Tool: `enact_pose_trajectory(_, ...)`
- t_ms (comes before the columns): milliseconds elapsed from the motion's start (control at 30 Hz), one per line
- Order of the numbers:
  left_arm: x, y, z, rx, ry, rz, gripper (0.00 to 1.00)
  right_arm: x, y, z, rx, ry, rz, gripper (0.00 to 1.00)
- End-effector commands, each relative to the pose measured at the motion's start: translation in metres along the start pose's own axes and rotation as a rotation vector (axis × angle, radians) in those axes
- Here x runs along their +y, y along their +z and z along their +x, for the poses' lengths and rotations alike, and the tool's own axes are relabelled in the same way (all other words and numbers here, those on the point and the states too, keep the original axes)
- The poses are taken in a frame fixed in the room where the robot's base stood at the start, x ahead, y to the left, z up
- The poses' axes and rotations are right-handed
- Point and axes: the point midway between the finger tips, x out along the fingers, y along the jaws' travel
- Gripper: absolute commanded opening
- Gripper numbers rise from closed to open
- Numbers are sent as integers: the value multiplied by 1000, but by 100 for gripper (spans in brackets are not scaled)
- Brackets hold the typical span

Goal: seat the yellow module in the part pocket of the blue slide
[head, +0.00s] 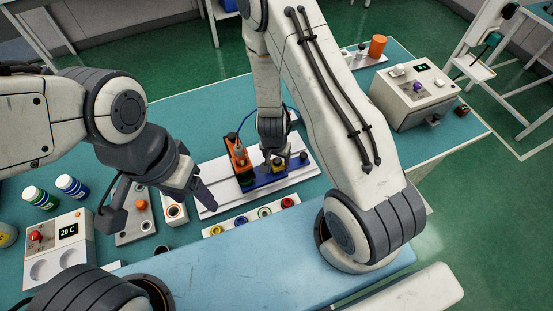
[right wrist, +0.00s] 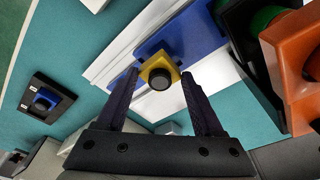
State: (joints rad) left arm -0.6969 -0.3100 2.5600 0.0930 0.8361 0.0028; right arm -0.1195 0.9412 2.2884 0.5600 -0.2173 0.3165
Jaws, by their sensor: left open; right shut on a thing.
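The yellow module (head: 277,163), a small yellow block with a round black lens, is at the blue slide (head: 268,179) in the head view. My right gripper (head: 272,151) reaches down to it. In the right wrist view the yellow module (right wrist: 149,66) sits between the fingertips of my right gripper (right wrist: 160,75), shut on it, with the blue slide (right wrist: 195,30) right behind. The pocket is hidden, and I cannot tell whether the module is in it or just above. My left gripper (head: 158,214) is open and empty, left of the slide.
An orange upright part (head: 239,156) stands at the slide's left end, close to my right gripper. A white base plate (head: 212,203) lies under the slide. A strip with coloured rings (head: 264,212) lies in front. A control box (head: 411,95) stands at the right.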

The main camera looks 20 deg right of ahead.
Motion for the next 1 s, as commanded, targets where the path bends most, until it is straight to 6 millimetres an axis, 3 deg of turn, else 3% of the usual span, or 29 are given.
enact_pose_trajectory(1000,-1,1,10,0,0,0,66,0,1,11,0,0,0,14)
